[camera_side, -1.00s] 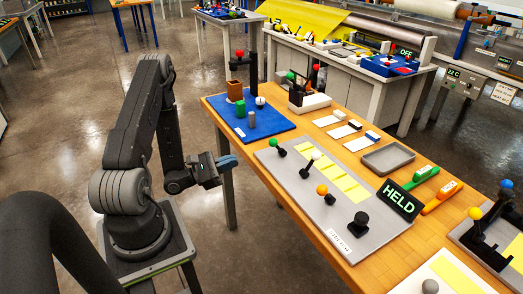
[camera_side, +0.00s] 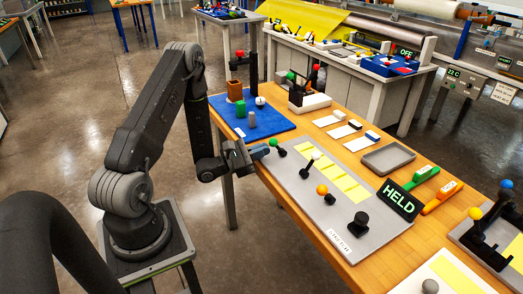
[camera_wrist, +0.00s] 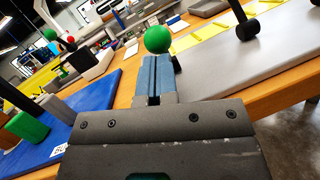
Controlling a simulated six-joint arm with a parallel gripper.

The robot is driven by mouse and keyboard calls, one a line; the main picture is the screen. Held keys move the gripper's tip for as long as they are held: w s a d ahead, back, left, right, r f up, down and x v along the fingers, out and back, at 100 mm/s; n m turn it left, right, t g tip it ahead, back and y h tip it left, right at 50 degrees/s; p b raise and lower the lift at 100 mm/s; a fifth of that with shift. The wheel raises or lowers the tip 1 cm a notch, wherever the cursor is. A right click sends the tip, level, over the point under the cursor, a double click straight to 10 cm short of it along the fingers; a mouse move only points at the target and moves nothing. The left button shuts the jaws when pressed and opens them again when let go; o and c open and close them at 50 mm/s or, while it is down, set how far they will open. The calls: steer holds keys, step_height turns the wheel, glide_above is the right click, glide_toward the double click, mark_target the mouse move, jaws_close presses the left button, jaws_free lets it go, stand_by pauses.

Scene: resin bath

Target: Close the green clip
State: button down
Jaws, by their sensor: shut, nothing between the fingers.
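The green clip has a green ball (camera_side: 273,142) on a short black lever, at the far-left corner of a grey plate (camera_side: 300,195). Its lever leans toward my gripper. My gripper (camera_side: 262,151) has its blue fingers shut and empty, at the plate's edge just left of the green ball. In the wrist view my gripper (camera_wrist: 155,72) points at the green ball (camera_wrist: 158,39), which shows just beyond the fingertips. I cannot tell whether they touch.
White-ball (camera_side: 316,154) and orange-ball (camera_side: 322,190) levers and a black knob (camera_side: 359,222) stand on the same plate, beside yellow strips (camera_side: 345,185). A sign reading HELD (camera_side: 399,201) stands at the right. A blue mat (camera_side: 262,122) with blocks lies to the left.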

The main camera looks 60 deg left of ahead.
steer(key=shift+r, duration=0.15)
steer(key=shift+w+r+g, duration=0.25)
steer(key=shift+r+g, duration=0.15)
steer(key=shift+g, duration=0.3)
steer(key=shift+w+r, duration=0.55)
steer(key=shift+r, duration=0.15)
steer(key=shift+w+r, duration=0.45)
steer(key=shift+w, duration=0.1)
steer(key=s+a+r, duration=0.2)
steer(key=s+r, duration=0.1)
steer(key=s, duration=0.6)
steer(key=shift+a, duration=0.1)
